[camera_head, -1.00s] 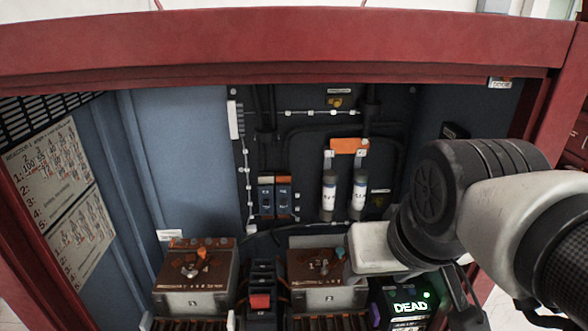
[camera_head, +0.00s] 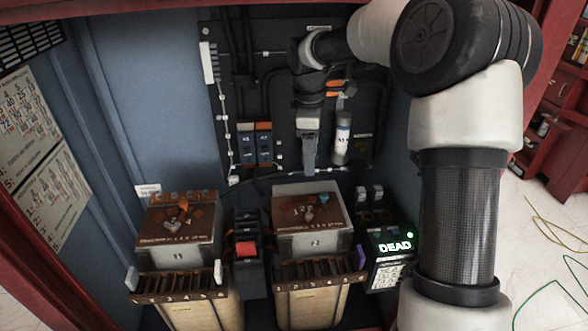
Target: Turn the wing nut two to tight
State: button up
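Two brown-topped boxes stand low in the cabinet, a left box (camera_head: 160,232) and a right box (camera_head: 283,219). A small orange-brown knob-like part (camera_head: 183,206) sits on the left box's top. The right box's top carries a small teal part (camera_head: 323,198) beside an orange-brown one (camera_head: 310,200). Any of these could be a wing nut; which is number two is too small to tell. My gripper (camera_head: 309,168) points down above and behind the right box, in front of the back panel, apart from the small parts. Its fingers look close together, but their opening cannot be made out.
A white cylinder (camera_head: 342,135) stands right of my gripper; its neighbour is hidden behind the gripper. Blue-grey switches (camera_head: 256,148) are to the left.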

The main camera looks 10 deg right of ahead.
jog(key=n+g, duration=0.1)
jog(key=n, duration=0.1)
send_over(309, 210)
notch_tip(309, 210, down, 5)
jog(key=shift+y, duration=0.4)
notch_tip(309, 210, down, 17)
jog(key=shift+f+b, duration=0.15)
jog(key=shift+b, duration=0.35)
jog(key=c, duration=1.1)
